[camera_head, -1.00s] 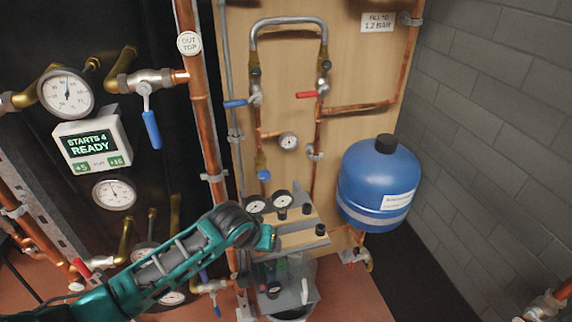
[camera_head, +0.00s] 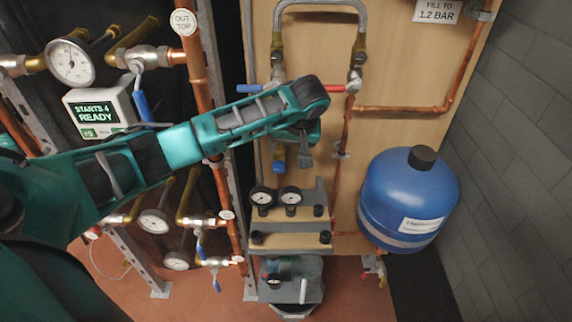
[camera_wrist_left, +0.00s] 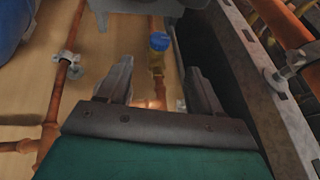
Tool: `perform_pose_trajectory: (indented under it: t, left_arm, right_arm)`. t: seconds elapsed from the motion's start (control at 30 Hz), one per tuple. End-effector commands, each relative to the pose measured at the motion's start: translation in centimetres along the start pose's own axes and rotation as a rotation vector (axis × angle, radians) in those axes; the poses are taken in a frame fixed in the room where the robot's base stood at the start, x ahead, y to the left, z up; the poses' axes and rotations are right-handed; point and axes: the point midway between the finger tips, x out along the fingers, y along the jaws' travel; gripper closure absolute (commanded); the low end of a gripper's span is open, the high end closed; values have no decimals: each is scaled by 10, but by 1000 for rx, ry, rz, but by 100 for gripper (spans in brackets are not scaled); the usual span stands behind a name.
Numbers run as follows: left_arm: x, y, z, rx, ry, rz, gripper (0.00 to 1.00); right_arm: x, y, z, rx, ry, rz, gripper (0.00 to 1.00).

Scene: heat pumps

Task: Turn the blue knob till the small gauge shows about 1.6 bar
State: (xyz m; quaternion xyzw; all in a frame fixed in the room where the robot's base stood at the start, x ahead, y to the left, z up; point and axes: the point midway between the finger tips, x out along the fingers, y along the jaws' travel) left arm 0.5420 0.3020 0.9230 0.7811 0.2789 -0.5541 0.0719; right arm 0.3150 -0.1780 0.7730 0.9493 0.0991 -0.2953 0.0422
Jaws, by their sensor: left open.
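The blue knob (camera_head: 279,165) sits at the lower end of a brass valve on the wooden board. It also shows in the left wrist view (camera_wrist_left: 160,41), on its brass body beyond and between my fingertips, apart from them. My left gripper (camera_head: 305,160) is in front of the board, just right of the knob in the head view. In the left wrist view its two fingers (camera_wrist_left: 159,70) are spread with nothing between them. The small gauge on the board is hidden behind my left arm, so its reading cannot be seen. My right gripper is not in view.
A lever valve with a red handle (camera_head: 331,88) is close above my wrist. Copper pipes (camera_head: 400,108) and a blue tank (camera_head: 407,200) are to the right. A sign (camera_head: 437,11) reads "FILL TO 1.2 BAR".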

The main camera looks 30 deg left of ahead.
Motion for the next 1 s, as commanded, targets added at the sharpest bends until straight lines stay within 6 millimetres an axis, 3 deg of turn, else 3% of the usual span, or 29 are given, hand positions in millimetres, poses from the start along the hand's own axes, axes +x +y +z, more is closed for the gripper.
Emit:
perform_pose_trajectory:
  t: [0.5,0.7,1.0]
  left_arm:
    - [100,1,1,2,-1,0,35]
    - [117,1,1,4,1,2,35]
    - [119,0,1,4,0,2,35]
  right_arm:
    - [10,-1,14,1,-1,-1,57]
    - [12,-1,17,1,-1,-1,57]
    - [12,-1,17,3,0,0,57]
